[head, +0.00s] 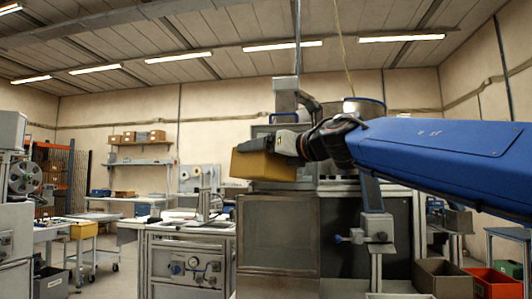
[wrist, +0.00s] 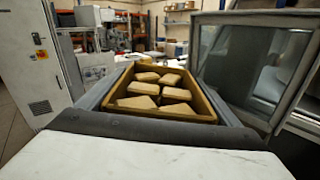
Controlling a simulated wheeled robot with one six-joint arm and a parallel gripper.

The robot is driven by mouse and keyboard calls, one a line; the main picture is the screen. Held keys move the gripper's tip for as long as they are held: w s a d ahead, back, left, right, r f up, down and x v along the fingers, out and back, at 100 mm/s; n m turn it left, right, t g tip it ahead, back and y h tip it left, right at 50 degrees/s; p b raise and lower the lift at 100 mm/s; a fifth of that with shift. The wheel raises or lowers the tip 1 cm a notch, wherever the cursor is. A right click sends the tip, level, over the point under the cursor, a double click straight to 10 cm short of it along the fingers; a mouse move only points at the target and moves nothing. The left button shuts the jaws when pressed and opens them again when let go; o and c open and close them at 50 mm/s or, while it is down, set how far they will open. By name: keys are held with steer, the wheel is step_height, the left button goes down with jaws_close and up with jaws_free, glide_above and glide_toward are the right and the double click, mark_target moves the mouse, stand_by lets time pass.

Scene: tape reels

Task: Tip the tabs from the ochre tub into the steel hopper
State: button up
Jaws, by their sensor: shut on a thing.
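The ochre tub (head: 263,166) hangs in the air left of centre in the head view, in front of the large grey machine. My gripper (head: 286,143) is shut on it, with my blue arm reaching in from the right. In the wrist view the tub (wrist: 207,117) lies between my grey jaws, roughly upright, and several tan tabs (wrist: 146,88) rest inside it.
A framed dark panel (wrist: 255,62) stands close to the tub's right in the wrist view. A grey cabinet with gauges (head: 190,262) is left of the machine. A brown bin (head: 441,279) and a red bin (head: 494,284) sit low at right. Open air lies left of the tub.

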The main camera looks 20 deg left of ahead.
steer(key=m, duration=0.5)
steer(key=shift+w+d+f, duration=0.1)
steer(key=shift+w+f, duration=0.05)
steer(key=shift+f, duration=0.1)
steer(key=m, duration=0.3)
steer(key=w+m, duration=0.1)
steer(key=m, duration=0.1)
steer(key=shift+w+d+f, duration=0.1)
steer(key=shift+d+f, duration=0.2)
steer(key=shift+f, duration=0.1)
steer(key=m, duration=0.1)
steer(key=w+m, duration=0.1)
steer(key=m, duration=0.1)
steer(key=w+d+f+m, duration=0.1)
steer(key=m, duration=0.2)
steer(key=w+m, duration=0.1)
steer(key=m, duration=0.1)
steer(key=w+d+m, duration=0.1)
steer(key=m, duration=0.1)
stand_by(0.8)
step_height(320, 180, up, 5)
steer(key=n, duration=2.1)
steer(key=shift+n, duration=0.3)
